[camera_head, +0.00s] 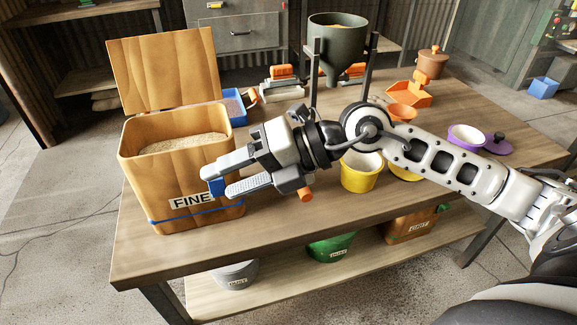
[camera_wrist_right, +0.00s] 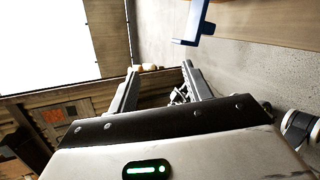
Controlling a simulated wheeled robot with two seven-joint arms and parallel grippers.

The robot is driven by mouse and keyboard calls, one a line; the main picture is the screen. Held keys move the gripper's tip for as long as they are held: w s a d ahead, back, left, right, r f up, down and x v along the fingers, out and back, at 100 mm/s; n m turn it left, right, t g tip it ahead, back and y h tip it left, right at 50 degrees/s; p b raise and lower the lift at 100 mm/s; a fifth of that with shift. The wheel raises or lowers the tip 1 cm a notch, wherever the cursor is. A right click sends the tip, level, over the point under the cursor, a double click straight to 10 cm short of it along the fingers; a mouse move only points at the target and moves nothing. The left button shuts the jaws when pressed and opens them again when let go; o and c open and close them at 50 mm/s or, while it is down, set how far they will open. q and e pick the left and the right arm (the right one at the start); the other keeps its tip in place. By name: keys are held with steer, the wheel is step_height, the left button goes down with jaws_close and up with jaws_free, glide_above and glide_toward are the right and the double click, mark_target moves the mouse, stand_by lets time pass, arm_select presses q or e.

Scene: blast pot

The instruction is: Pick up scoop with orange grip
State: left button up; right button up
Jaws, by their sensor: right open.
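My right gripper (camera_head: 218,180) is open and empty, in front of the wooden box labelled FINE at the left of the table. A short orange cylindrical piece (camera_head: 305,195) shows just below and to the right of its body; it looks like the end of a grip, and the rest is hidden behind the gripper. I cannot tell if it belongs to the scoop. In the right wrist view, the open fingers (camera_wrist_right: 160,69) have nothing between them, and no scoop shows. My left gripper is not in view.
The open FINE box (camera_head: 160,180) holds pale grain and has a blue latch (camera_head: 217,187). A yellow pot (camera_head: 360,172) stands beside my right arm. A dark hopper (camera_head: 337,45) and an orange tool (camera_head: 410,92) are behind it. The table's front left (camera_head: 150,260) is clear.

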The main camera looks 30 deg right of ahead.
steer(key=w+d+f+m+h, duration=0.1)
steer(key=d+f+h, duration=0.1)
steer(key=d+h, duration=0.55)
steer(key=w+d+f+m+h, duration=0.15)
steer(key=d+h, duration=0.25)
steer(key=d, duration=0.7)
steer(key=shift+n+g, duration=0.4)
steer(key=shift+n, duration=0.05)
steer(key=x, duration=1)
steer(key=shift+s, duration=0.1)
steer(key=shift+x, duration=3.15)
steer(key=shift+c, duration=0.3)
jaws_close()
steer(key=shift+r, duration=0.1)
